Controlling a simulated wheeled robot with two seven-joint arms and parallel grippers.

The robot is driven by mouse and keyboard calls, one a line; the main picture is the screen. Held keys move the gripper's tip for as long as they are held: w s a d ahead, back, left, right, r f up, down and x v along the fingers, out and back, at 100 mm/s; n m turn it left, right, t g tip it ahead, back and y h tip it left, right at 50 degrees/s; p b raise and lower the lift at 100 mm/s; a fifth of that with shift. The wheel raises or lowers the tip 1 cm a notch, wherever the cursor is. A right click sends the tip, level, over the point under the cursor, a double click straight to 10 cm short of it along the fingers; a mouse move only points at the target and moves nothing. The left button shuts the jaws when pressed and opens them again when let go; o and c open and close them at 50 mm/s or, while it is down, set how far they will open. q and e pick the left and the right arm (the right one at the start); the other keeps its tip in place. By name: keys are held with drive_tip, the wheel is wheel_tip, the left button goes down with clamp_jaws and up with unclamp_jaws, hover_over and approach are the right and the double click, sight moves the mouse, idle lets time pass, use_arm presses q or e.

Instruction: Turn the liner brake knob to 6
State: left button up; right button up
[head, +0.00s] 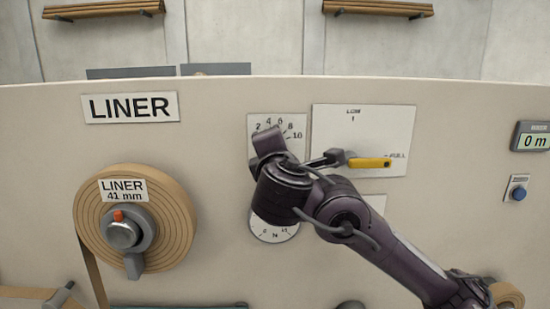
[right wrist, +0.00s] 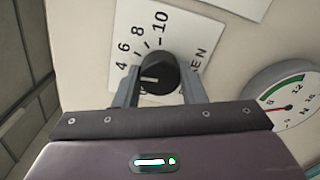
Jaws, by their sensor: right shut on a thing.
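The liner brake knob (right wrist: 158,72) is black and round, with a short white mark on its face. It sits on a white dial plate (right wrist: 124,80) printed 4, 6, 8 and 10 in the right wrist view. My right gripper (right wrist: 159,82) is shut on the knob, one finger on each side. I cannot tell exactly which number the white mark points at. In the head view my right arm hides the knob, and the dial plate (head: 255,121) shows above my right gripper (head: 268,142). My left gripper is not in view.
Right of the dial is a plate (head: 335,118) with a yellow-handled lever (head: 368,162), close to my right arm. A round gauge (head: 272,234) lies below, partly hidden. The liner roll (head: 170,225) is at left. A counter (head: 533,136) and blue button (head: 518,193) are at right.

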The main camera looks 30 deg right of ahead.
drive_tip(key=shift+f+m+b, duration=0.1)
drive_tip(key=shift+m+b, duration=1.05)
drive_tip(key=shift+m, duration=0.75)
drive_tip(key=o, duration=1)
drive_tip(key=v, duration=0.7)
drive_tip(key=shift+s+a+b, duration=0.2)
drive_tip(key=shift+s+b, duration=0.15)
